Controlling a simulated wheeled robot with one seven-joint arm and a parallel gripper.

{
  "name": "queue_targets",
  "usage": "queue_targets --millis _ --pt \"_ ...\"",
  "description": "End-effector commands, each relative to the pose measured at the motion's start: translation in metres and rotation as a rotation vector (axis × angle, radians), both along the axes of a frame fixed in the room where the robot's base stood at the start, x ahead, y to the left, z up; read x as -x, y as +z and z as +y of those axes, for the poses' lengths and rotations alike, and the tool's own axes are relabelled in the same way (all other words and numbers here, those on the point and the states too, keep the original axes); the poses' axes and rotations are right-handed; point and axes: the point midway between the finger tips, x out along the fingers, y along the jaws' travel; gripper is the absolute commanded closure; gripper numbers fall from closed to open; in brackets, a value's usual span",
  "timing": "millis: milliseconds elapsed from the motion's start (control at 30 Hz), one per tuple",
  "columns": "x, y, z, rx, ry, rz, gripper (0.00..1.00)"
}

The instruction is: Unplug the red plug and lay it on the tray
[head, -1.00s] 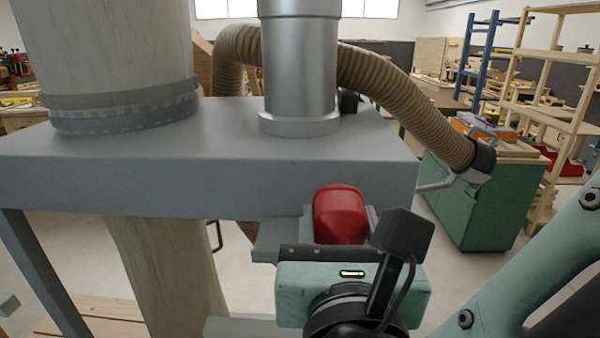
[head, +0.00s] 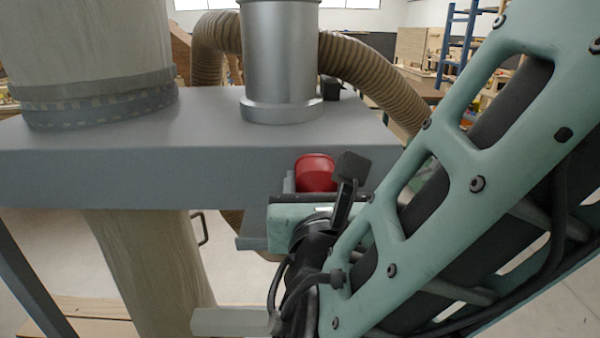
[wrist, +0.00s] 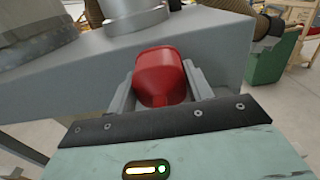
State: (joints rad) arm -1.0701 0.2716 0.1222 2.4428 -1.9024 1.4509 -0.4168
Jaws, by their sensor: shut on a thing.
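The red plug (head: 315,173) is a rounded red body in front of the grey machine frame's front face. It also shows in the wrist view (wrist: 162,78), between the two grey fingers of my gripper (wrist: 164,88). My gripper is shut on the plug, with a finger at each side. The plug's far end and any socket are hidden, so I cannot tell whether it is still seated. My gripper's pale green body hides the plug's near end in the head view. I cannot make out a tray for certain.
The grey machine frame (head: 120,178) carries a metal cylinder (head: 281,65) and a pale bag (head: 75,40). A ribbed brown hose (head: 375,75) curves to the right behind my arm.

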Motion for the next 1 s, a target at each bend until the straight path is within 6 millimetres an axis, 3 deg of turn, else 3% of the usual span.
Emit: queue_targets --millis 100,400,867,900,1000 --pt "-0.006 -0.015 0.0 0.0 0.0 0.0 0.86" --pt "-0.018 -0.033 0.0 -0.001 -0.001 0.0 0.86" --pt "-0.021 -0.036 0.0 -0.001 0.0 0.001 0.86" --pt "-0.021 -0.036 0.0 -0.001 0.0 0.001 0.47" --pt "-0.021 -0.036 0.0 -0.001 0.0 0.001 0.24"
